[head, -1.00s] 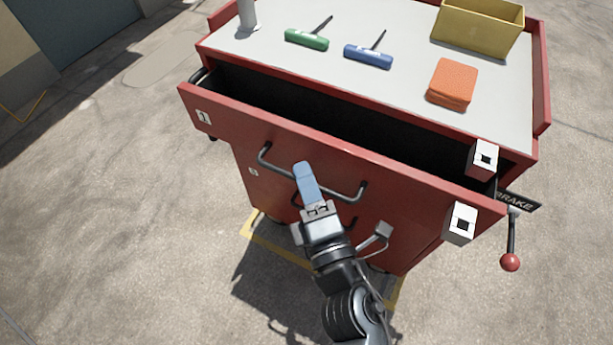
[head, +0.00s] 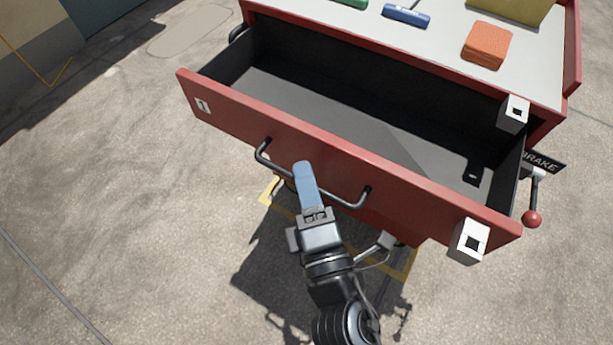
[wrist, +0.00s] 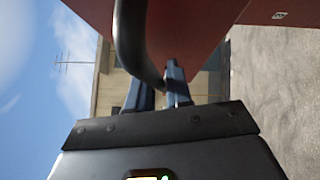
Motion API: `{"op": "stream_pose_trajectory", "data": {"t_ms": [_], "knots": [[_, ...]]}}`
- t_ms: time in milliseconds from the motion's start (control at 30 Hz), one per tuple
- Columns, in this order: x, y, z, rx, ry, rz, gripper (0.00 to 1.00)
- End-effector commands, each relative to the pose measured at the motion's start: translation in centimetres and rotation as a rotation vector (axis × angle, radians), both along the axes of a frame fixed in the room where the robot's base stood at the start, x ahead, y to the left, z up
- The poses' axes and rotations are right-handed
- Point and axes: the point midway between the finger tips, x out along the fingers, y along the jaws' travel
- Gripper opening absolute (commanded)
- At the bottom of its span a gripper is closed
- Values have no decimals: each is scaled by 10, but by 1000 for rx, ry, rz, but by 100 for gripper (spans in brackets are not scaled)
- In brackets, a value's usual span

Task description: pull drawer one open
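Drawer one (head: 240,120), red with a white "1" label (head: 203,106), stands well out of the red cabinet, its dark interior (head: 350,110) showing. Its dark bar handle (head: 350,203) is on the front face. My gripper (head: 305,180), with blue fingers, is at the middle of the handle. In the wrist view the handle (wrist: 135,45) runs down between the fingers of my gripper (wrist: 160,90), which are closed around it. The exact contact is partly hidden by the fingers.
On the cabinet's grey top (head: 440,45) are an orange block (head: 487,45), a blue-handled tool (head: 407,15) and a yellow bin (head: 505,8). A brake lever with a red knob (head: 532,219) stands at right. A small black item (head: 474,172) lies in the drawer.

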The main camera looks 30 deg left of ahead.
Motion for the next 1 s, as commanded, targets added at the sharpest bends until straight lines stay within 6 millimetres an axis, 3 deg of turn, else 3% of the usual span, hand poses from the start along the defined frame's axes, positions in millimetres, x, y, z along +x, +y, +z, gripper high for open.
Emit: {"op": "stream_pose_trajectory", "data": {"t_ms": [167, 467, 1000], "knots": [[0, 0, 0, 0, 0, 0, 36], [-3, -3, -1, 0, 0, 0, 36], [-51, -52, -11, 0, 1, -1, 36]]}}
